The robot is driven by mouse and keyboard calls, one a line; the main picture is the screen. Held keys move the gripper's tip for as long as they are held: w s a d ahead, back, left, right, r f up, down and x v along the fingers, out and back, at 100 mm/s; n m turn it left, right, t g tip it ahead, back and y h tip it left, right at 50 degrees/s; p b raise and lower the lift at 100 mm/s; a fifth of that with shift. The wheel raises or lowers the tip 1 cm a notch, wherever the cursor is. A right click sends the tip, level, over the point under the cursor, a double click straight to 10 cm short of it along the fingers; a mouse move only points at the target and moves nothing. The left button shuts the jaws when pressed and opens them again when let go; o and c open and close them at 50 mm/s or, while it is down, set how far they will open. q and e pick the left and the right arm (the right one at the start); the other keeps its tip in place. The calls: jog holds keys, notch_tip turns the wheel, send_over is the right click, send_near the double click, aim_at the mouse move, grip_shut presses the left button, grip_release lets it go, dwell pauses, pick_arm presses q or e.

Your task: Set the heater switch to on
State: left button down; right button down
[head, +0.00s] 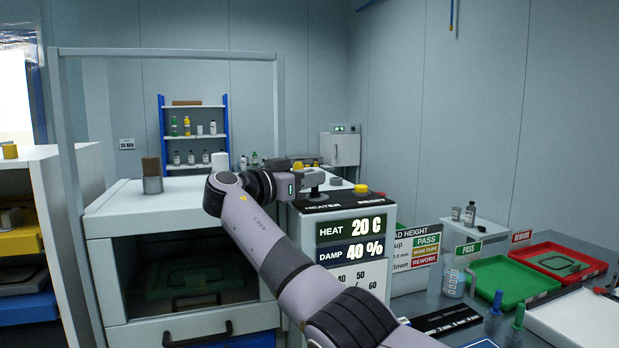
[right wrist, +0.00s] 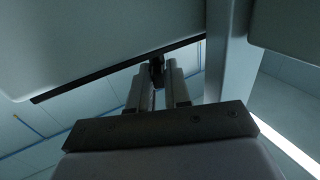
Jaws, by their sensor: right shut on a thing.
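The heater switch is on top of the white control box (head: 339,269), above the printed word HEATER; my right gripper mostly covers it in the head view. My right gripper (head: 311,181) reaches in from the left over the box top. In the right wrist view, its two fingers (right wrist: 158,88) are closed on a small dark piece (right wrist: 157,68), which looks like the switch's lever. Which way the switch is set cannot be told. The box's display (head: 350,228) reads HEAT 20 C and DAMP 40 %. My left gripper is out of view.
A yellow button (head: 361,189) is on the box top, right of the gripper. A white cabinet with a dark window (head: 190,270) stands left. Its frame post (head: 66,160) rises beside it. Green (head: 500,278) and red (head: 556,262) trays lie on the right bench.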

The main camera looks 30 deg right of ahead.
jog(key=shift+r+m+g, duration=0.1)
jog(key=shift+m+g, duration=0.2)
jog(key=shift+g, duration=0.1)
dwell(0.3)
jog(key=c, duration=1.2)
grip_release()
jog(key=shift+o, duration=0.2)
jog(key=shift+s+n+t+y, duration=0.15)
jog(key=shift+n+t+y, duration=0.15)
jog(key=shift+n+t, duration=1.05)
